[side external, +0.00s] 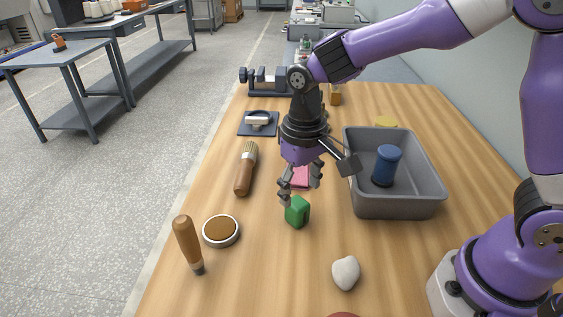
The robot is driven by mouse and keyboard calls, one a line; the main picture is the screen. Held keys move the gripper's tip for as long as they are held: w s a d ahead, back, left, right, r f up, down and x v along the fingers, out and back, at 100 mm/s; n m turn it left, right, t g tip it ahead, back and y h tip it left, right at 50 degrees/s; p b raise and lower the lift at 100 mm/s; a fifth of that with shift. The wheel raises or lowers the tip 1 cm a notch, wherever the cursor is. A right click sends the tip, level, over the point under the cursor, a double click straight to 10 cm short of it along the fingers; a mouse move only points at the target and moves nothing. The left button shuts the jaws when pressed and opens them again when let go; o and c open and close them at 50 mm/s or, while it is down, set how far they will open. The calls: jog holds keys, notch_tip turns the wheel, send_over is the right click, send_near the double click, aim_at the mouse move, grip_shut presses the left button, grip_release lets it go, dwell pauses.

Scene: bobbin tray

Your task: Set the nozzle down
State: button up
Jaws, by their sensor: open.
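My gripper (301,188) points down over the middle of the wooden table, with its fingers apart. A small green piece (298,213) with a pale top rests on the table just below and in front of the fingertips. It may be the nozzle, but its shape is too small to be sure. The left fingertip overlaps its top edge in the picture, and I cannot tell whether they touch. A pink item (300,178) shows between and behind the fingers, partly hidden by them.
A grey tray (399,210) holding a blue bobbin (386,165) stands right of my gripper. A brush (244,175), a round brown-topped tin (221,231) and a wooden-handled tool (187,243) lie left. A pale stone (346,272) is in front. Bare table surrounds the green piece.

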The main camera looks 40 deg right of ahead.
aim_at(300, 203)
jog(key=s+d+r+t, duration=0.2)
jog(key=s+d+r, duration=0.15)
jog(key=r, duration=0.65)
jog(key=s+d+t, duration=0.3)
jog(key=s+d, duration=0.2)
jog(key=s, duration=0.1)
jog(key=shift+s+r+t, duration=0.25)
jog(key=shift+s+t, duration=0.05)
jog(key=shift+s, duration=0.1)
